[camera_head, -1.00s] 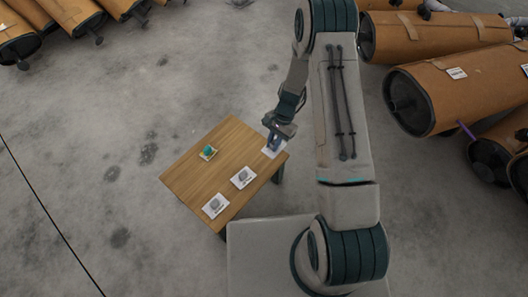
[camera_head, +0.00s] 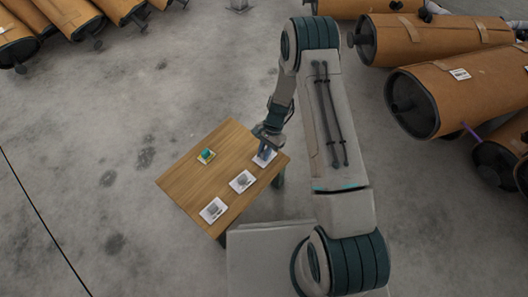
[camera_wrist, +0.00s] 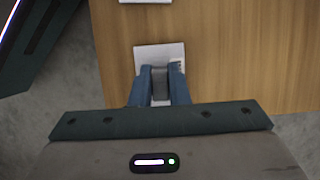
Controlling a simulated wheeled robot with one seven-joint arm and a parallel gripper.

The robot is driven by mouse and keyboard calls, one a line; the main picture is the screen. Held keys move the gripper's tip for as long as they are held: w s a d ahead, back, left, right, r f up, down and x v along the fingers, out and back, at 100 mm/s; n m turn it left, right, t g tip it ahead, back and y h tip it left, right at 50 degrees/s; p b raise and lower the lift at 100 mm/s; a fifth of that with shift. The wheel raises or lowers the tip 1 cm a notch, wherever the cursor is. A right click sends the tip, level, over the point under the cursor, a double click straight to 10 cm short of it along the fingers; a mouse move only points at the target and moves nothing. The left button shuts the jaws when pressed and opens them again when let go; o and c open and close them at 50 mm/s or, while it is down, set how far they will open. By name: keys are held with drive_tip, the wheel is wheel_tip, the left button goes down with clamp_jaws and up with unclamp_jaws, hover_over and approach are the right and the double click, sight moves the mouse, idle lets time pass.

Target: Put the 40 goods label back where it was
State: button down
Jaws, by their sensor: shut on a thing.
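My gripper (camera_wrist: 160,88) is shut on the grey block of a white label (camera_wrist: 158,54) in the wrist view. The label's white card lies at or just above the wooden table (camera_wrist: 225,50), near the table's edge; I cannot tell whether it touches. In the head view this label (camera_head: 263,158) is at the table's right corner, partly hidden under my gripper (camera_head: 265,148). Two more white labels with grey blocks, a middle one (camera_head: 242,181) and a front one (camera_head: 213,210), lie along the table's near right side. Their print is too small to read.
Brown wrapped mufflers (camera_head: 450,85) lie on the floor at the right, and more (camera_head: 70,15) at the upper left. The table's left part is clear.

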drive_tip(key=c, duration=1.4)
unclamp_jaws()
drive_tip(key=shift+r, duration=0.1)
drive_tip(key=w+d+r+n+t+p, duration=0.1)
drive_tip(key=d+r+p, duration=0.1)
drive_tip(key=r, duration=0.9)
drive_tip(key=d+r+n+p, duration=0.1)
drive_tip(key=d+r+p, duration=0.2)
drive_tip(key=r, duration=0.8)
drive_tip(key=s+d+r+n+t+h, duration=0.1)
drive_tip(key=s+r+n, duration=0.1)
drive_tip(key=s+r, duration=0.4)
drive_tip(key=s+d+r+n+t+h, duration=0.1)
drive_tip(key=s+d+r+n, duration=0.1)
drive_tip(key=s+r, duration=0.4)
drive_tip(key=s+d+r+n+t+h, duration=0.1)
drive_tip(key=s+r+n, duration=0.2)
drive_tip(key=s+r, duration=0.3)
drive_tip(key=shift+s+d+r, duration=0.15)
drive_tip(key=shift+s+d, duration=0.05)
drive_tip(key=shift+s, duration=0.65)
drive_tip(key=shift+s+d+r, duration=0.15)
drive_tip(key=shift+s+d, duration=0.05)
drive_tip(key=shift+s, duration=0.6)
